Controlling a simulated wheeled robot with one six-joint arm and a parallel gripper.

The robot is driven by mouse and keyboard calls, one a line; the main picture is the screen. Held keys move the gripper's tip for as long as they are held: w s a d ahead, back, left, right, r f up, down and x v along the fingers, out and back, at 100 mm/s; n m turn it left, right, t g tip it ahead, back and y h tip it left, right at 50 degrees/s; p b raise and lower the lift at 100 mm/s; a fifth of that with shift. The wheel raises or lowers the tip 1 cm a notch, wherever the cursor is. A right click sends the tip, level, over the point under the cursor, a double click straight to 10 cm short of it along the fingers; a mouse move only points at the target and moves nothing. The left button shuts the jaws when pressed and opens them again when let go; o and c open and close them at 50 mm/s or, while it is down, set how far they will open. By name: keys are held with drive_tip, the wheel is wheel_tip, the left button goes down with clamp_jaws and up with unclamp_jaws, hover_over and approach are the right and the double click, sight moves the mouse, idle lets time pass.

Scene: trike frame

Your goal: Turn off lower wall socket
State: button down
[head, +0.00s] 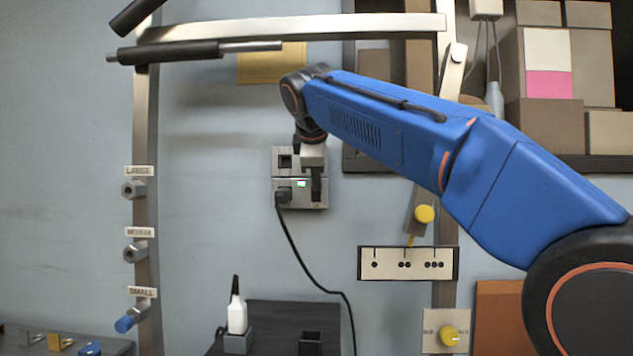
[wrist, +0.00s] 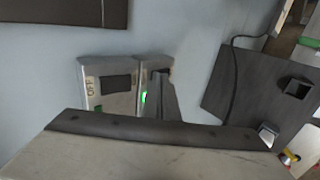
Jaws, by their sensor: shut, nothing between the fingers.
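The lower wall socket (head: 290,203) is a grey metal plate on the wall, with a black plug in its left side and a lit green light near its middle. The upper wall socket (head: 280,152) sits just above it. My gripper (head: 316,190) is shut and empty, with its dark fingers in front of the right side of the lower socket, hiding the switch there. In the wrist view a socket plate (wrist: 122,103) shows an "OFF" label, a dark square and a green glow beside my gripper's fingers (wrist: 163,98). I cannot tell whether the fingers touch the switch.
A black cable (head: 300,258) hangs from the plug towards the dark bench (head: 270,315) below, where a white bottle (head: 237,315) stands. A white panel with holes (head: 405,264) is at the lower right. A shelf with boxes (head: 550,130) is at the upper right.

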drive_tip(key=shift+w, duration=0.1)
drive_tip(key=shift+w+r, duration=0.15)
drive_tip(key=shift+w, duration=0.2)
drive_tip(key=shift+r, duration=0.1)
drive_tip(key=shift+r, duration=0.7)
drive_tip(key=v, duration=1.3)
